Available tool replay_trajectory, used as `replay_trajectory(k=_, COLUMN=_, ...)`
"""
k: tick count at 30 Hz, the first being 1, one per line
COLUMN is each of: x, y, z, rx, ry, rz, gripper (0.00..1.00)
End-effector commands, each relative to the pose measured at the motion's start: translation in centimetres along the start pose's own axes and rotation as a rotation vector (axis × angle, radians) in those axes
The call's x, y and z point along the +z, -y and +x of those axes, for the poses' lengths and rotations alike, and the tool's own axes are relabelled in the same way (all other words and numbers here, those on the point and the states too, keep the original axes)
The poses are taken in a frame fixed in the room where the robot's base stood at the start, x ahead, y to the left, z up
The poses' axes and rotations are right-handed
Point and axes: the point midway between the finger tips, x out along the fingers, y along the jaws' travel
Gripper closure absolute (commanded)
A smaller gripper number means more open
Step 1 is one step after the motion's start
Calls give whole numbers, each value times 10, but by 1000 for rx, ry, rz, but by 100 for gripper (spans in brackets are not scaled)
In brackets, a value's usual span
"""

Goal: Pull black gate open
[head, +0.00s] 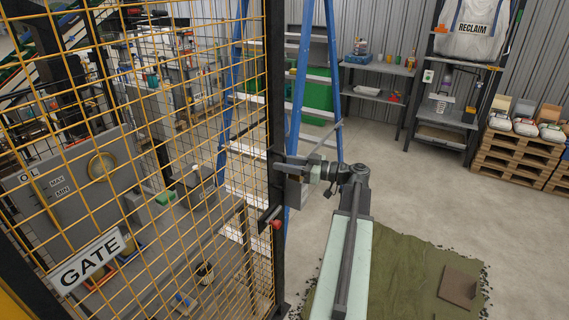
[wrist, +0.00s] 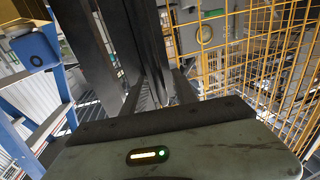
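The gate (head: 278,110) has a black upright edge post and yellow wire mesh, with a white sign reading GATE (head: 88,262) at lower left. A red-tipped handle (head: 272,219) sits low on the post. My gripper (head: 291,169) is at the post, above the red tip, reaching in from the right. In the wrist view a dark upright (wrist: 148,40) stands straight ahead, with my gripper's fingers (wrist: 165,95) close to its base. Whether they are closed on it cannot be told. Yellow mesh (wrist: 270,50) shows at right.
A blue stepladder (head: 300,85) stands just behind the post, and its leg also shows in the wrist view (wrist: 15,150). A green mat (head: 415,275) lies on the floor at right. Shelves (head: 378,95) and stacked pallets (head: 515,160) line the back. Open concrete floor lies between.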

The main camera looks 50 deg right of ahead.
Motion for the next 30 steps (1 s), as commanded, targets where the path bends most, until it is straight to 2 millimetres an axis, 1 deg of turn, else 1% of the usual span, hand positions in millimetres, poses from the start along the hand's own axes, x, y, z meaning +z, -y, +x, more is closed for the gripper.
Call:
replay_trajectory(k=1, x=0, y=0, z=0, rx=0, ry=0, rz=0, gripper=71)
replay_trajectory(k=4, x=0, y=0, z=0, rx=-1, ry=0, rz=0, gripper=99)
replay_trajectory(k=30, x=0, y=0, z=1, rx=-1, ry=0, rz=0, gripper=100)
